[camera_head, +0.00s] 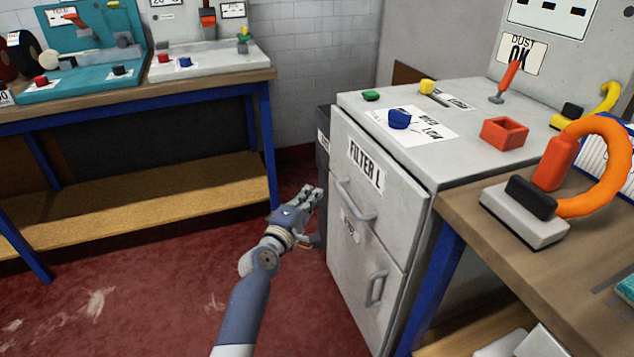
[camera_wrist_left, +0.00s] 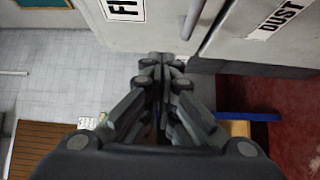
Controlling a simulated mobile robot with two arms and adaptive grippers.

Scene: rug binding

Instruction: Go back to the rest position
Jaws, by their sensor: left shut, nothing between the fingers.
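My left gripper (camera_head: 312,215) is in front of the grey filter cabinet, near the left edge of its doors. It is apart from the door handles and holds nothing. In the left wrist view the fingers of my left gripper (camera_wrist_left: 163,62) are together, with the cabinet (camera_wrist_left: 240,22) beyond their tips. My right gripper does not show in either view.
The filter cabinet (camera_head: 345,285) has two handled doors and colored controls on top. A workbench (camera_head: 190,88) with machines stands at the left. A wooden table (camera_head: 515,265) at the right holds an orange-handled tool (camera_head: 600,130). Red floor (camera_head: 150,300) is open at lower left.

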